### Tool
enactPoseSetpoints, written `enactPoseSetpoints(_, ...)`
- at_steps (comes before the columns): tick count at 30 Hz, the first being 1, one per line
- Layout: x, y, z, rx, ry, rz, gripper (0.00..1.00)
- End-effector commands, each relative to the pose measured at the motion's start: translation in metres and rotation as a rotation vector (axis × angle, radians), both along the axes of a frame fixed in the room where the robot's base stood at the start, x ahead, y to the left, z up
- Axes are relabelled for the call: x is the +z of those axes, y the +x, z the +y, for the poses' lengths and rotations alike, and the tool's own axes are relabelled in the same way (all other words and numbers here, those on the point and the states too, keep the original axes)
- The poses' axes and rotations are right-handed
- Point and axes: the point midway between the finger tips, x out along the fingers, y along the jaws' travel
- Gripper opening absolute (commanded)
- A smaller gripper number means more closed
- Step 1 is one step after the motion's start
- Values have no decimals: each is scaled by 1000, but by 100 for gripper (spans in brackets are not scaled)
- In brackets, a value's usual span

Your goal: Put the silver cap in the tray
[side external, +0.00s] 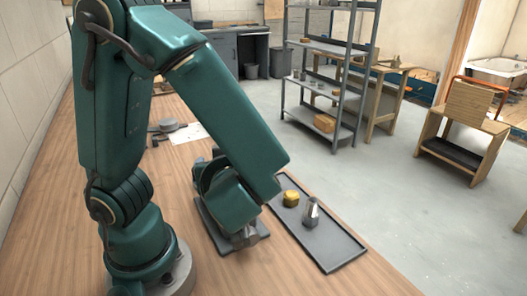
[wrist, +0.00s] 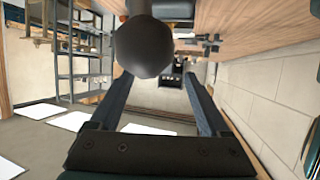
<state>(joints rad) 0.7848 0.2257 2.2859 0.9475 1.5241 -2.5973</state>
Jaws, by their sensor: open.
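The silver cap (side external: 311,211) appears to be the tall silver piece with a tapered top, standing upright inside the dark tray (side external: 331,252) in the side view. A yellow, brass-like piece (side external: 291,198) sits in the same tray, to its left. My gripper (wrist: 157,76) shows in the wrist view with two dark fingers apart and nothing clearly between the tips. In the side view my wrist is folded low, left of the tray, and hides my fingers. No silver cap can be made out in the wrist view.
A grey plate (side external: 208,231) lies on the wooden bench below my wrist. A dark round object (wrist: 144,46), unclear what, shows beyond my fingertips. White paper (side external: 188,134) and dark tools lie farther back on the bench. A metal shelf (side external: 331,88) stands on the floor beyond.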

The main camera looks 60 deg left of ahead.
Motion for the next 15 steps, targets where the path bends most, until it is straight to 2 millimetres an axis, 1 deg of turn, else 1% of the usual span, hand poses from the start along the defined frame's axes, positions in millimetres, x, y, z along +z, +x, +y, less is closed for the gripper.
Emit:
enactPoseSetpoints(8, 48, 0, 0, 1, -10, -10, 80)
enactPoseSetpoints(12, 80, 0, 0, 1, -12, -10, 80)
enactPoseSetpoints(13, 80, -2, 2, 24, -19, -6, 80)
enactPoseSetpoints(15, 74, -6, 6, 99, -57, -3, 80)
